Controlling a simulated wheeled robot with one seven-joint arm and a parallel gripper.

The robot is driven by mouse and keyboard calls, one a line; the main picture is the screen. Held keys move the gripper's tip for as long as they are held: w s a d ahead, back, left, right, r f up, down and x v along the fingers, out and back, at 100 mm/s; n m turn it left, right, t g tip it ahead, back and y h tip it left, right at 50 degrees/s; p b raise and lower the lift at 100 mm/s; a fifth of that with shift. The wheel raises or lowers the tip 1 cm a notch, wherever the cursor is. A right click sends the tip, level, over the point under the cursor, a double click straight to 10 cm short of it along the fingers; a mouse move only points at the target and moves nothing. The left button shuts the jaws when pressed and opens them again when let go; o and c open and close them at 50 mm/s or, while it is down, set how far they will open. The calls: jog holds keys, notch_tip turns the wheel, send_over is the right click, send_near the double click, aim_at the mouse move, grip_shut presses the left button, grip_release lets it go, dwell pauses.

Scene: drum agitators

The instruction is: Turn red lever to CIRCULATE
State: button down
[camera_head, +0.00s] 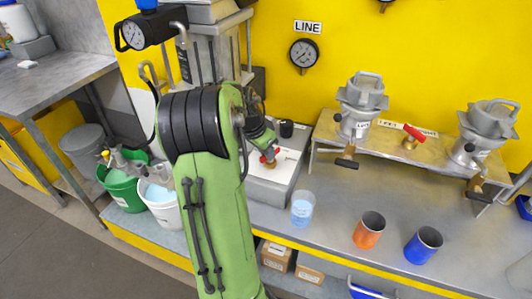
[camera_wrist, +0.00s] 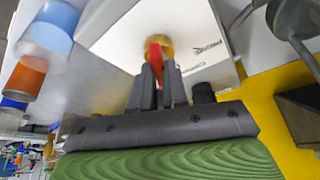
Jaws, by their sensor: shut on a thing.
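A red lever (camera_wrist: 154,54) on a round brass fitting (camera_wrist: 159,43) stands on a white plate (camera_wrist: 120,30). In the head view the lever (camera_head: 263,158) shows just below my gripper (camera_head: 267,148), on top of a grey box (camera_head: 272,188). My gripper (camera_wrist: 158,84) is shut on the red lever, with a dark finger on each side of it. The fingers hide part of the lever. A small dark label (camera_wrist: 207,47) is on the plate beside the fitting, too blurred to read.
A black knob (camera_head: 286,128) stands behind the lever. To the right, a shelf holds two metal pots (camera_head: 361,100) and another red lever (camera_head: 414,132). A clear beaker (camera_head: 302,209), an orange cup (camera_head: 369,230) and a blue cup (camera_head: 423,245) stand on the bench. A dial marked LINE (camera_head: 304,54) is on the wall.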

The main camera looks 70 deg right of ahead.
jog(key=n, duration=0.1)
jog(key=n+t, duration=0.1)
jog(key=n, duration=0.1)
jog(key=n+b, duration=0.1)
jog(key=shift+s+n+t+h, duration=0.3)
jog(key=shift+n+t, duration=0.1)
jog(key=shift+n, duration=0.3)
jog(key=c, duration=1.1)
grip_release()
jog(key=shift+a, duration=0.1)
jog(key=shift+c, duration=0.2)
jog(key=p+v, duration=0.4)
jog(key=v, duration=1.1)
jog(key=shift+r+p, duration=0.35)
jog(key=shift+r, duration=0.05)
jog(key=shift+s, duration=0.1)
